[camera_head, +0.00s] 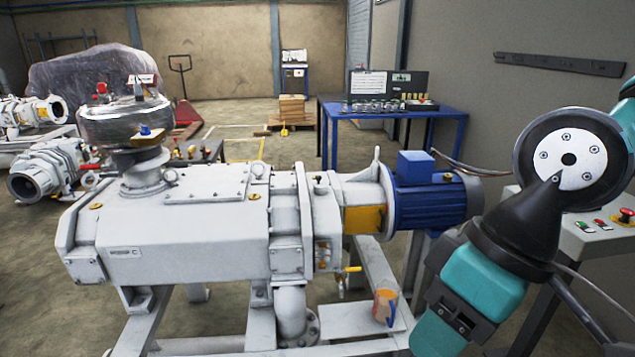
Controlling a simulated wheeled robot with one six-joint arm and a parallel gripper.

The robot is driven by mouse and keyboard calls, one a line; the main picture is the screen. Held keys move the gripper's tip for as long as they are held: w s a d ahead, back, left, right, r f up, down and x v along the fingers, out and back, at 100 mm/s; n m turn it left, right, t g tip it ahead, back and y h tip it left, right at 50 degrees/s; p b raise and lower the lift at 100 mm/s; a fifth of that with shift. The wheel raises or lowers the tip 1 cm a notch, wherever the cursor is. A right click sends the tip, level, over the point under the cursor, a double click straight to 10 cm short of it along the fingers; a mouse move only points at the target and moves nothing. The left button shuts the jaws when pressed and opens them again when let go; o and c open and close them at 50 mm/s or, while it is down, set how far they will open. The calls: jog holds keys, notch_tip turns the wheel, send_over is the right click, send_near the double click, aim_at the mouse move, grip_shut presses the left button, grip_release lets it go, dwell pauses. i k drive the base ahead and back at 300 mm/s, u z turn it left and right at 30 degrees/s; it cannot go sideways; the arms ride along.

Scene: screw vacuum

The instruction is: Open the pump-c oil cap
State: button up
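The large grey-white screw pump (190,235) stands on a metal frame in the centre. A small plate (125,252) on its side appears to end in the letter C. A brass round cap (254,196) sits on the top right of its body, and another brass cap (96,206) sits at the left end. Both look seated; I cannot tell which is the oil cap. My teal and black arm (480,275) is at the right, apart from the caps. My gripper's fingers are not visible.
A blue motor (430,203) adjoins the pump's right end. An orange-marked can (385,306) stands on the frame below. A control panel (597,235) with a red button is at the right. A blue table (440,118) stands behind. Other pumps are at the left.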

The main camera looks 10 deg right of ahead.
aim_at(319, 184)
jog(key=u, duration=0.3)
jog(key=i, duration=1.4)
jog(key=z, duration=0.85)
